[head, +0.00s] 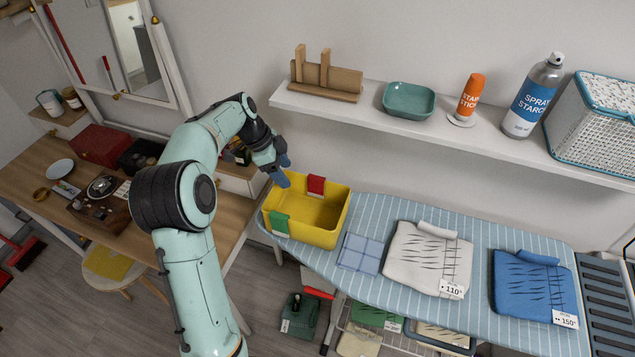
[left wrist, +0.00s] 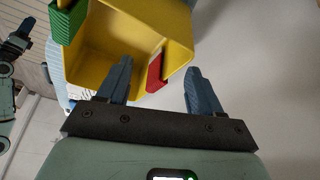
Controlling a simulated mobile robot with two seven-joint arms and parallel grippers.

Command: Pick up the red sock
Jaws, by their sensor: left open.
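The red sock (head: 316,185) hangs over the back rim of the yellow bin (head: 322,236) on the ironing board. In the left wrist view the red sock (left wrist: 155,70) hangs on the bin's wall, between my fingertips as seen but beyond them. A green sock (head: 279,222) hangs over the bin's front left rim; it also shows in the left wrist view (left wrist: 67,20). My left gripper (head: 284,172) is open and empty, just above the bin's back left corner, left of the red sock and apart from it. My right gripper is not in view.
A blue checked cloth (head: 360,253), a white garment (head: 428,260) and a blue garment (head: 533,285) lie on the ironing board (head: 400,204). The wall shelf (head: 370,110) above holds a teal dish (head: 409,101), bottles and a basket. A wooden desk stands left.

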